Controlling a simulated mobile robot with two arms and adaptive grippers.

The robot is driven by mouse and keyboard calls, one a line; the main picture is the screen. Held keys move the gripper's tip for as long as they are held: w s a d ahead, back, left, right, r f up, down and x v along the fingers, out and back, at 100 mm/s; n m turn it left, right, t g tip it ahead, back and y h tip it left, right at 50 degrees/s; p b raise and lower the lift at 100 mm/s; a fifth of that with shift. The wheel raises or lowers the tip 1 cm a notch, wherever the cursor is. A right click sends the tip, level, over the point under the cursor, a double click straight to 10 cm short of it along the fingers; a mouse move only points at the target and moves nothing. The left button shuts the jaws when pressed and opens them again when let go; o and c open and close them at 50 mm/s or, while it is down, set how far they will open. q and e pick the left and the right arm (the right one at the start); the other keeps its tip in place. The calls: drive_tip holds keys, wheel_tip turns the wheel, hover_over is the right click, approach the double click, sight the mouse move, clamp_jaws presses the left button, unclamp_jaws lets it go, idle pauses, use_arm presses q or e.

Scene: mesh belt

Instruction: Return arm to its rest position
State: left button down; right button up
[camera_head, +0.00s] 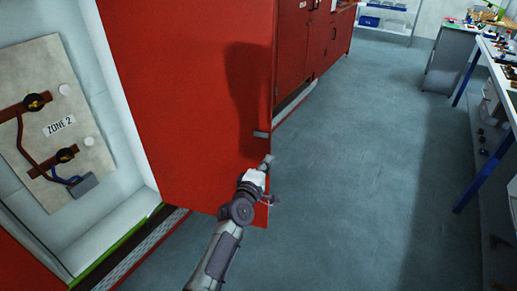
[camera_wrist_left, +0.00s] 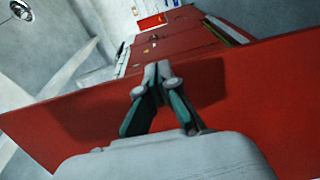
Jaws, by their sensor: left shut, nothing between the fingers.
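My left arm reaches up from the bottom of the head view. Its gripper (camera_head: 266,164) is beside the lower free edge of a red door (camera_head: 185,85) that stands open. The left wrist view shows its fingers (camera_wrist_left: 157,76) together and empty, in front of the red door panel (camera_wrist_left: 235,88). I cannot tell whether the gripper touches the door. My right gripper is not in view.
The open cabinet on the left holds a grey ZONE 2 panel (camera_head: 58,120). Red cabinets (camera_head: 305,40) continue behind the door. Grey floor (camera_head: 350,160) is clear to the right, up to a cluttered workbench (camera_head: 499,75).

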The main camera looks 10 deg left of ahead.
use_arm(q)
drive_tip(key=s+f+m+g, duration=0.3)
drive_tip(key=s+f, duration=0.5)
drive_tip(key=f, duration=0.4)
drive_tip(key=s+a+f+m+g+y+b, duration=0.1)
drive_tip(key=s+f+m+g, duration=0.15)
drive_tip(key=s+f, duration=0.65)
drive_tip(key=s+f+m+g, duration=0.3)
drive_tip(key=s+f, duration=0.3)
drive_tip(key=f, duration=0.8)
drive_tip(key=s+a+f+m+g+y, duration=0.1)
drive_tip(key=s+f, duration=0.5)
drive_tip(key=s, duration=0.7)
drive_tip(key=s+a+f+m+g+y+b, duration=0.1)
drive_tip(key=s+a+f+m+g, duration=0.3)
drive_tip(key=s, duration=0.9)
drive_tip(key=s+a+f+m+g+b, duration=0.1)
drive_tip(key=s+a+f+m+g, duration=0.2)
drive_tip(key=s+a+f, duration=0.3)
drive_tip(key=s+f+m, duration=0.1)
drive_tip(key=s+f, duration=0.3)
drive_tip(key=s, duration=0.3)
drive_tip(key=shift+a+f+m+y, duration=0.2)
drive_tip(key=shift+a+m+y, duration=0.1)
drive_tip(key=shift+m+y, duration=0.1)
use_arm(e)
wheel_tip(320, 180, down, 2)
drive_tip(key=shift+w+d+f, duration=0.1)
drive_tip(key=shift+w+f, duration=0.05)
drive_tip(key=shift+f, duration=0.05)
